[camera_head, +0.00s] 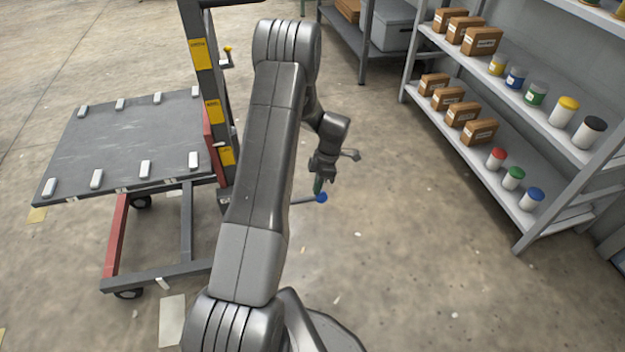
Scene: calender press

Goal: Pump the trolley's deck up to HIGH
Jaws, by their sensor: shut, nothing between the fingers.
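The trolley's dark deck (125,145) is at the left, with several small light blocks along its edges. It meets the upright mast (192,25), which carries yellow labels (201,54) one above another; their text is too small to read. The deck is beside the lower labels, but I cannot tell its exact level. A lever with a blue knob (321,198) sticks out low to the right of the mast. My gripper (319,187) is shut and empty, pointing down just above the knob in the picture; I cannot tell whether they touch. My arm hides part of the mast and lever.
A small yellow-topped handle (227,51) is on the mast. The trolley's red-and-grey base frame (185,279) stands on the floor. A shelf rack (515,215) with boxes and jars is at the right; another shelf is behind. Floor between is clear.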

